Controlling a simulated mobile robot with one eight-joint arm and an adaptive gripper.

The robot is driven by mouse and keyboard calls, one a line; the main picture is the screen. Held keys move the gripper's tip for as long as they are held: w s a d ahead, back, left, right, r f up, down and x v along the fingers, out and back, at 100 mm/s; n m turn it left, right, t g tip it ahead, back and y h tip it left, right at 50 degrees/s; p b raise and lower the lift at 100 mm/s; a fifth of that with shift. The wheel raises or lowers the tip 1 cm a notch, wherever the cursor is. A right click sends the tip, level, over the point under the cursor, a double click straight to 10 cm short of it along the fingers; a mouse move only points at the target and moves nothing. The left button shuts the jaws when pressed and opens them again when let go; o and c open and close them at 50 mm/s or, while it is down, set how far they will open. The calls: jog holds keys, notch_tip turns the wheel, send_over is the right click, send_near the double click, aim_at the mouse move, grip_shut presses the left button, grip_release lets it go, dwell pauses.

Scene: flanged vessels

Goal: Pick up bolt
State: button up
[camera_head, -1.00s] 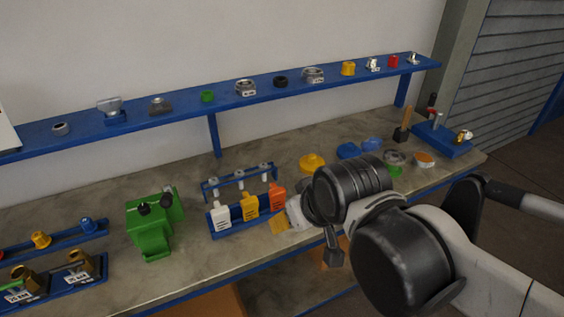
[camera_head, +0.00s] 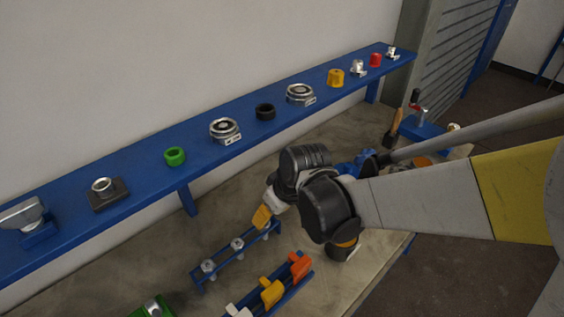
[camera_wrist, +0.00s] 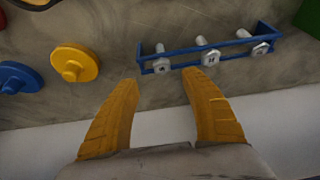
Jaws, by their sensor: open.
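Three silver bolts sit in a blue rack (camera_head: 225,254) on the bench. In the head view one bolt (camera_head: 209,267) is at the rack's left end and another (camera_head: 237,244) is at its middle; the one at the right end is hard to make out near my gripper. In the wrist view the bolts (camera_wrist: 161,63), (camera_wrist: 210,57) and (camera_wrist: 260,48) stand in the blue rack (camera_wrist: 185,66) beyond the fingertips. My gripper (camera_wrist: 165,85) has yellow fingers spread apart with nothing between them. In the head view my gripper (camera_head: 262,217) is near the rack's right end, apart from the bolts.
A blue shelf (camera_head: 140,179) runs along the wall above the bench, holding flanges and caps. A blue holder with orange (camera_head: 300,266) and yellow (camera_head: 271,292) tags stands in front of the rack. A yellow knobbed disc (camera_wrist: 75,63) lies left in the wrist view.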

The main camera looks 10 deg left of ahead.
jog(key=b+x, duration=0.3)
jog(key=x, duration=0.4)
jog(key=shift+s+a+f, duration=0.1)
jog(key=shift+a+f, duration=0.1)
jog(key=shift+f, duration=0.05)
jog(key=shift+r, duration=0.1)
grip_shut()
